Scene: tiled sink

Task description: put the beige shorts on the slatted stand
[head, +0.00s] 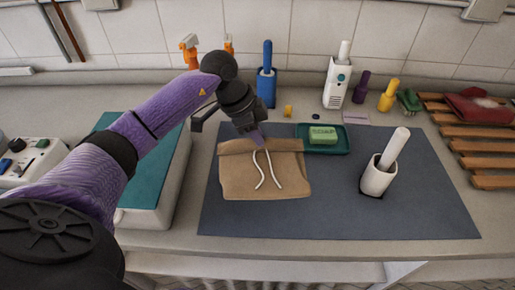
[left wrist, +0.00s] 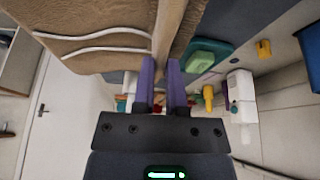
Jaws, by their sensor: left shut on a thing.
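The beige shorts (head: 265,176), with two white drawstrings, appear over the grey-blue mat (head: 340,215) in the head view. I cannot tell whether they touch the mat or hang just above it. My left gripper (head: 258,140) is shut on their waistband at the far edge. In the left wrist view the shorts (left wrist: 100,20) run between the two purple fingers (left wrist: 161,85). The slatted stand (head: 485,148), of orange-brown wood, is at the far right, with a red cloth (head: 476,108) on its back part. My right gripper is not in view.
On the mat are a green tray (head: 342,143) with soap (head: 323,134), and a white cup (head: 375,180) holding a white stick (head: 393,148). Bottles and a white dispenser (head: 337,85) line the back wall. A teal-topped box (head: 150,205) is at the left.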

